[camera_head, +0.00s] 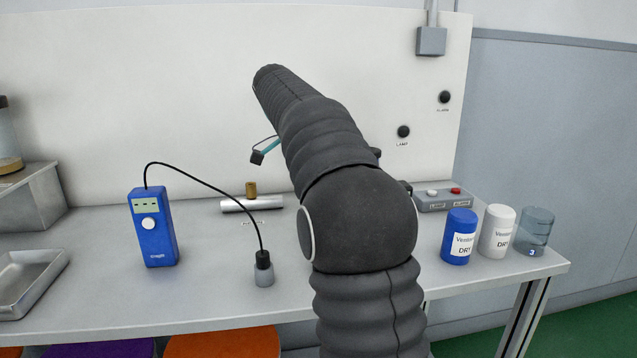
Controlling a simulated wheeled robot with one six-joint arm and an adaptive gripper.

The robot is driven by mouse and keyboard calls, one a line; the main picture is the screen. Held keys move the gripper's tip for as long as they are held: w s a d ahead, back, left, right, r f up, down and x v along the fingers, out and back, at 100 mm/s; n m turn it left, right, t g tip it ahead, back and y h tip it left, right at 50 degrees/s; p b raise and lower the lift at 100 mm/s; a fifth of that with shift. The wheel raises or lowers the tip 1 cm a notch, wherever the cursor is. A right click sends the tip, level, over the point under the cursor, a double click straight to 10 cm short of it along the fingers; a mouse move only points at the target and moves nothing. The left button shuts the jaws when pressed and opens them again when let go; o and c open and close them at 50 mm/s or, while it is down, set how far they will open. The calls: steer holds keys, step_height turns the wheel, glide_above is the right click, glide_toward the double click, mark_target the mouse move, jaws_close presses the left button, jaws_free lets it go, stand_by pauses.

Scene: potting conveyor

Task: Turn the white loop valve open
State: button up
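I cannot make out a white loop valve in the head view; my dark, ribbed arm covers the middle of the bench and wall. A silver horizontal pipe (236,206) with a brass fitting (251,189) lies at the back of the bench, left of the arm.
A blue meter (154,228) is cabled to a grey probe (263,272). A metal tray (28,283) is far left. A button box (443,200) and blue (459,236), white (497,231) and clear (534,231) containers stand right. Two black knobs (403,132) (444,97) are on the wall.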

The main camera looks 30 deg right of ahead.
stand_by(0.4)
steer(key=o, duration=1.1)
steer(key=shift+o, duration=0.2)
steer(key=shift+r, duration=0.1)
steer(key=v, duration=0.7)
steer(key=shift+a+r, duration=0.1)
